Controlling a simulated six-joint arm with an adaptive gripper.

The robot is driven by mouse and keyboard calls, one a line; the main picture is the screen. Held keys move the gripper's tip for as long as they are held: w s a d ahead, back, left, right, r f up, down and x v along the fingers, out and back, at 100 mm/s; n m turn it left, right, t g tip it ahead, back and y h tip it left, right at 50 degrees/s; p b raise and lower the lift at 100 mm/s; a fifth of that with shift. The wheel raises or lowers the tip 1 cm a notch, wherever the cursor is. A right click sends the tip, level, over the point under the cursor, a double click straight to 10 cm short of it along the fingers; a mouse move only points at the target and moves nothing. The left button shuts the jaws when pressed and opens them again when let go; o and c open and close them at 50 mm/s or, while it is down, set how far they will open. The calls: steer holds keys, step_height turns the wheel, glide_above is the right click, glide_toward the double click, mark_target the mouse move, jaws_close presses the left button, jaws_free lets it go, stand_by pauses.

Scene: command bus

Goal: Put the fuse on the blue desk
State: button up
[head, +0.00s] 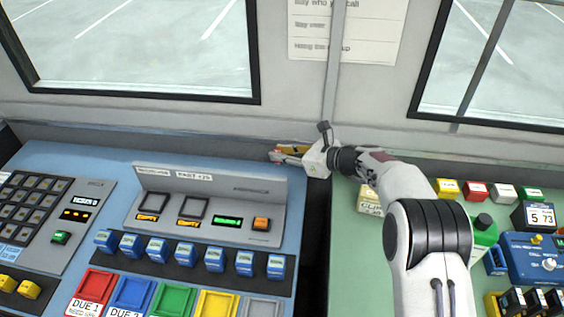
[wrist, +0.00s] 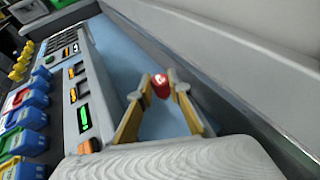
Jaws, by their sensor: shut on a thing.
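My gripper (head: 277,153) reaches to the left from the green desk side and is over the back right part of the blue desk (head: 85,157). In the wrist view, its two tan-padded fingers (wrist: 160,92) are shut on a small red fuse (wrist: 160,84) at their tips. The blue desk (wrist: 118,58) shows behind and between the fingers. In the head view the fuse is too small and covered to make out clearly. I cannot tell whether it touches the desk or hangs just above it.
A grey raised console (head: 210,205) with blue switches stands in front of my gripper. A keypad panel (head: 50,215) is to the left. The wall (head: 180,112) runs close behind. A green desk (head: 345,262) with several coloured blocks lies right, across a dark gap.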

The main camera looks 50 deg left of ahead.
steer(key=shift+f, duration=1.85)
steer(key=shift+f, duration=0.6)
steer(key=o, duration=0.8)
